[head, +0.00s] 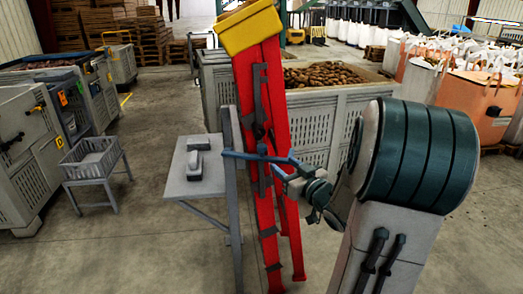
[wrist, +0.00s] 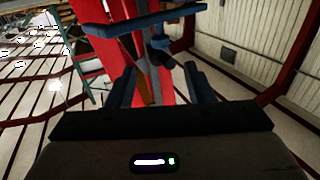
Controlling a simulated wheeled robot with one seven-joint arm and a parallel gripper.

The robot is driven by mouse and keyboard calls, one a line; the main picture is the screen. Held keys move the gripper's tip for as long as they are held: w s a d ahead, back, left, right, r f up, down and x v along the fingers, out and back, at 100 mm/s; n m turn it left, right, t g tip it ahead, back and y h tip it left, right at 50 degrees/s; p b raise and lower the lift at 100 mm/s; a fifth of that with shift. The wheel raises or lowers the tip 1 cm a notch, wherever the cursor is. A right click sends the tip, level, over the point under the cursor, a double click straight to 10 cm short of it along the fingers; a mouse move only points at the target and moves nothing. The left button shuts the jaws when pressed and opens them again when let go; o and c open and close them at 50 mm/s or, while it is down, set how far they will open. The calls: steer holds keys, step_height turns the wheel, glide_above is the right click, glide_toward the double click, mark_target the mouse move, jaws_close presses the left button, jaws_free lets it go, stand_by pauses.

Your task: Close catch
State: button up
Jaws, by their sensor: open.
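A tall red frame (head: 272,80) with a yellow top stands just in front of my arm. It also fills the upper middle of the wrist view (wrist: 88,60). Dark grey fittings (head: 260,95) run along its front. A blue bar (wrist: 128,22) crosses the red frame in the wrist view, above my fingertips. I cannot tell for sure which part is the catch, or whether it is closed. My gripper (wrist: 158,78) is open, its two dark blue fingers apart and pointing at the frame, with nothing clearly held. In the head view my gripper (head: 279,172) is close to the frame, partly hidden by my arm.
A grey stand (head: 180,183) with a small grey object on top is left of the frame. A large grey crate (head: 318,122) of potatoes stands behind. A slatted basket stand (head: 88,178) and grey bins (head: 22,140) are at left. Floor at lower left is clear.

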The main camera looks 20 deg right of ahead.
mark_target(265, 150)
steer(key=w, duration=0.4)
steer(key=w+a, duration=0.1)
steer(key=w, duration=0.7)
steer(key=shift+w+a, duration=0.3)
steer(key=shift+a, duration=0.05)
